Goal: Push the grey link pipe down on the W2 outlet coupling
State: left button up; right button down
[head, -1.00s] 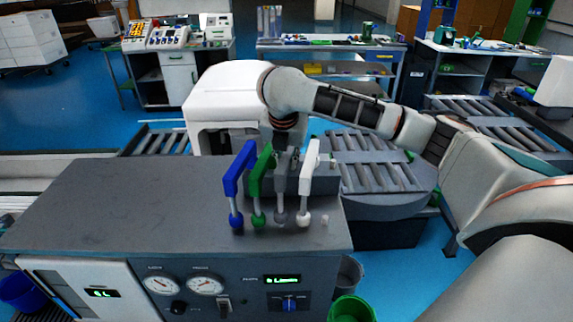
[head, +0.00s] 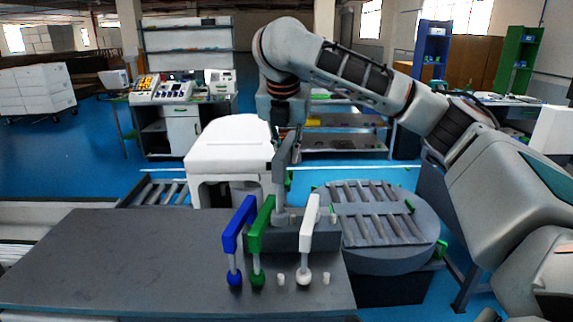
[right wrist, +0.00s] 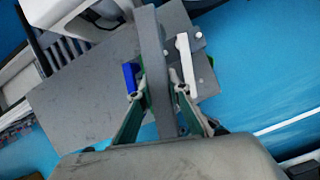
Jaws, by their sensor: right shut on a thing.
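The grey link pipe (head: 280,190) is held by my right gripper (head: 288,143) above the dark connection block (head: 325,240) in the head view. The front stub (head: 281,279) between the green and white pipes is bare, and the pipe is raised off it. I cannot tell whether its far leg touches the block. In the right wrist view the pipe (right wrist: 152,60) runs between the fingers of the right gripper (right wrist: 160,92), which are shut on it. No W2 label is readable. My left gripper is not in view.
The blue pipe (head: 238,225) and green pipe (head: 258,228) stand left of the bare stub, the white pipe (head: 311,220) right of it. Another bare stub (head: 326,279) is at the far right. The bench top (head: 120,255) is clear to the left. A white toilet-like unit (head: 228,145) stands behind.

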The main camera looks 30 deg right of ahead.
jog(key=shift+r, duration=2.65)
